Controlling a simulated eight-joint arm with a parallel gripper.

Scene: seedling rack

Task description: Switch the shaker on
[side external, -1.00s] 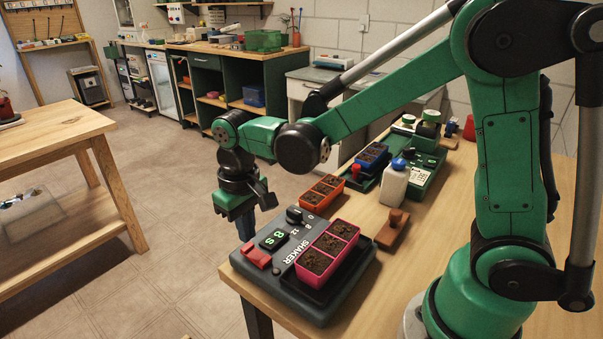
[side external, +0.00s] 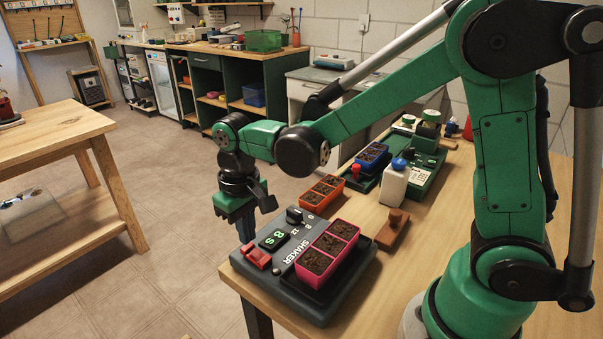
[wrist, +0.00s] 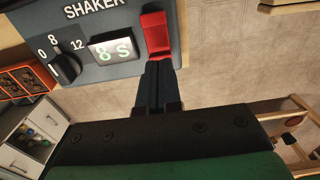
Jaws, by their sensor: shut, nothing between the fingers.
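The shaker (side external: 333,300) is a dark grey box at the table's near corner, with its name in white letters. Its red rocker switch (side external: 257,256) is on the left of the panel and also shows in the wrist view (wrist: 156,34). The display (wrist: 116,49) reads 8 S in green, and the dial knob (wrist: 65,68) has its mark near 8. A pink tray (side external: 315,262) with soil cells sits on the shaker. My gripper (wrist: 158,68) is shut and empty, its tips right at the switch's lower edge in the wrist view; contact is unclear.
An orange soil tray (side external: 322,191) stands behind the shaker. A wooden-handled block (side external: 392,230), a white bottle (side external: 393,185) with a blue cap and a blue tray (side external: 372,156) stand further along the table. Open floor lies left of the shaker.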

